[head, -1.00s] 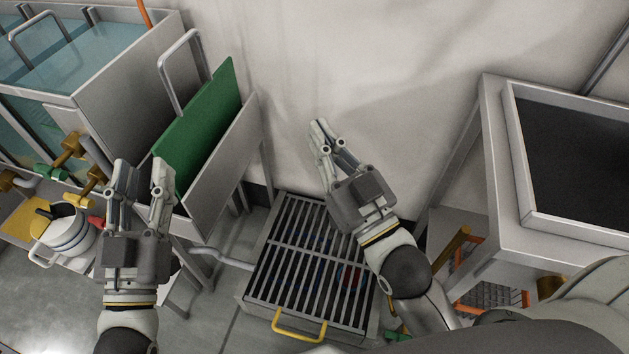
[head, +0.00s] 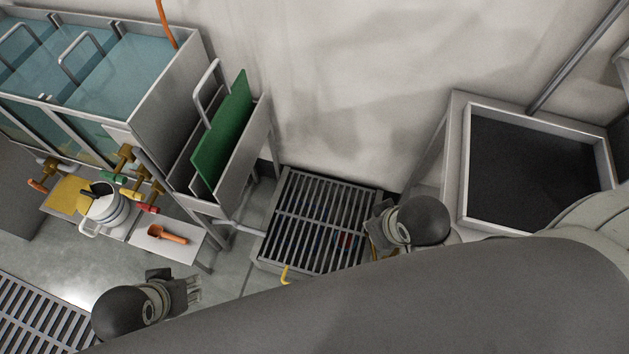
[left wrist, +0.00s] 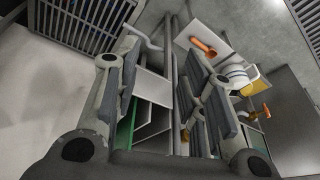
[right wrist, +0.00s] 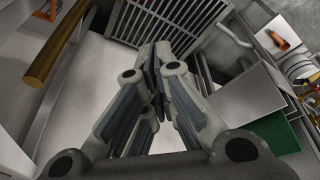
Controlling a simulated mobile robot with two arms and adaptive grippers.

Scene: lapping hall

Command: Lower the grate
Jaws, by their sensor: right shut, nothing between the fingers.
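The slatted metal grate (head: 322,222) lies over a low floor box by the back wall. It looks flat; I cannot tell whether it sits fully down. Its yellow handle (head: 285,274) is mostly hidden by my body in the head view. The grate also shows in the left wrist view (left wrist: 80,22) and the right wrist view (right wrist: 168,24). My right gripper (head: 384,222) is at the grate's right edge in the head view, its fingers (right wrist: 157,72) together and empty. My left gripper (head: 190,290) is left of the grate, open and empty, with its fingers (left wrist: 163,85) apart.
A green board (head: 222,130) stands in a metal holder left of the grate. Water tanks (head: 120,70) with taps, a white pot (head: 107,207) and an orange scoop (head: 166,234) are further left. A dark-topped table (head: 530,160) stands right. Another floor grating (head: 40,318) lies lower left.

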